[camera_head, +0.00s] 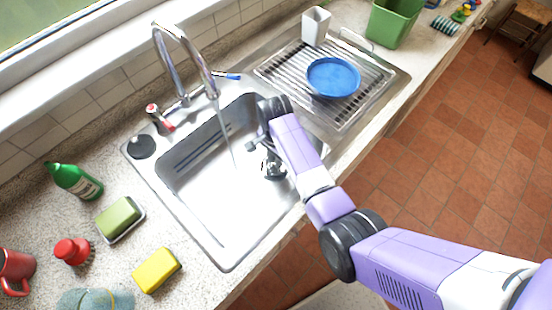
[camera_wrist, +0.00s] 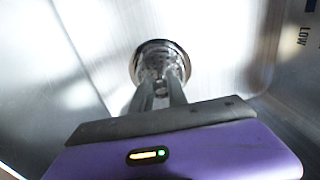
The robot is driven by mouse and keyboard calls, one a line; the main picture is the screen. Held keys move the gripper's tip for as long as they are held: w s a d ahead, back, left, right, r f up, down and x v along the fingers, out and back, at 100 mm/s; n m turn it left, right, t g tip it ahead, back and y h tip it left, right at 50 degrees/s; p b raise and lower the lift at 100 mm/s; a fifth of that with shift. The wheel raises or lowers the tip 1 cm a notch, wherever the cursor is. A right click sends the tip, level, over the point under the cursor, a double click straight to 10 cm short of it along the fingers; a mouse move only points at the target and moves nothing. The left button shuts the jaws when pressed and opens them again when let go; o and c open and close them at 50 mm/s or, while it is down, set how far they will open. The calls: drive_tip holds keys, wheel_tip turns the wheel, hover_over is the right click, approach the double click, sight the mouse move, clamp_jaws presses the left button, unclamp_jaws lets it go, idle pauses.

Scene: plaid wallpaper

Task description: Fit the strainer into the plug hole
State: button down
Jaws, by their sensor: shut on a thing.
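The strainer (camera_wrist: 160,52) is a round, shiny metal piece with a dark perforated middle, at the upper centre of the wrist view. My gripper (camera_wrist: 160,84) is shut on it, with both fingers converging at its near side. In the head view my gripper (camera_head: 273,168) reaches down inside the steel sink basin (camera_head: 215,205), toward its right side. The strainer is small and mostly hidden there by the gripper. I cannot make out the plug hole separately, nor tell whether the strainer is above it or seated in it.
Water runs from the tall tap (camera_head: 180,60) into the basin. A blue plate (camera_head: 333,77) lies on the drainer at the right. A green bottle (camera_head: 75,181), a soap dish (camera_head: 121,220) and a yellow sponge (camera_head: 157,270) stand on the left counter. Basin walls surround my gripper.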

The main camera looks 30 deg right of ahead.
wheel_tip(320, 180, down, 2)
drive_tip(key=shift+f+b, duration=0.2)
drive_tip(key=shift+b, duration=0.3)
drive_tip(key=shift+r, duration=0.1)
drive_tip(key=c, duration=1.3)
unclamp_jaws()
drive_tip(key=shift+f+b, duration=0.35)
drive_tip(key=shift+b, duration=0.1)
wheel_tip(320, 180, up, 8)
drive_tip(key=shift+d+r+b, duration=0.1)
drive_tip(key=shift+b, duration=0.25)
